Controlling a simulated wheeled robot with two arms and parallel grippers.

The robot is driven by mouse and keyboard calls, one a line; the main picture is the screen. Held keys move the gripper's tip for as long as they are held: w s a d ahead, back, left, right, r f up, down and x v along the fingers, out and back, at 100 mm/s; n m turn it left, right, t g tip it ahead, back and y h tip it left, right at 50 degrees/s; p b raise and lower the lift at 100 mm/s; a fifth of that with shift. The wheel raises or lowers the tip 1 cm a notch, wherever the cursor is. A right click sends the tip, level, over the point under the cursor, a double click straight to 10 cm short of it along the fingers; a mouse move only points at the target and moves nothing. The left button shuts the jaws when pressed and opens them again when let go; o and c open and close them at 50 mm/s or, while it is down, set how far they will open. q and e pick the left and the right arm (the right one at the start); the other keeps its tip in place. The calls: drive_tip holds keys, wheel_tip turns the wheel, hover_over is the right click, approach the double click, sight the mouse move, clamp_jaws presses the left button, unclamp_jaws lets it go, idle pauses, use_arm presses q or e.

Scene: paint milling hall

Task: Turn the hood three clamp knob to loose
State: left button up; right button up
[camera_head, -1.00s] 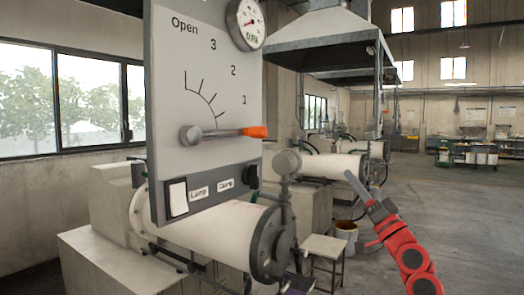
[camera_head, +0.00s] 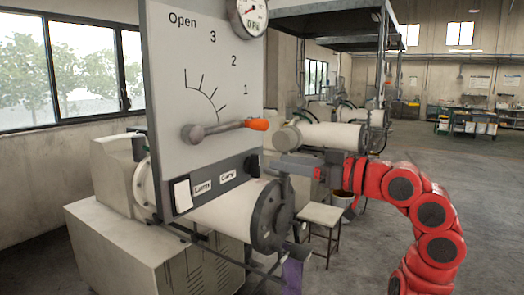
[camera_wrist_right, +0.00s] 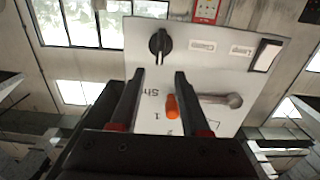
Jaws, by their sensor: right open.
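The black clamp knob (camera_head: 251,164) sits at the right end of the dark strip low on the grey hood panel (camera_head: 215,90), beside the "Clamp" label. In the right wrist view the knob (camera_wrist_right: 159,45) shows upside down, with a pale line along its grip. My right gripper (camera_head: 280,168) is just right of the panel at about the knob's height. In the wrist view it is open (camera_wrist_right: 159,75), with the knob beyond and between its fingertips, apparently apart from them. My left gripper is out of view.
A white lamp switch (camera_head: 182,194) is at the strip's left. A white mill cylinder (camera_head: 225,215) lies behind and below the panel. A small stool (camera_head: 322,215) stands to the right; open floor lies beyond.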

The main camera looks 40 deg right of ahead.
sight(259, 158)
drive_tip(key=p+x, duration=0.1)
drive_tip(key=x, duration=0.5)
drive_tip(key=shift+w+p, duration=0.2)
drive_tip(key=shift+p, duration=0.2)
clamp_jaws()
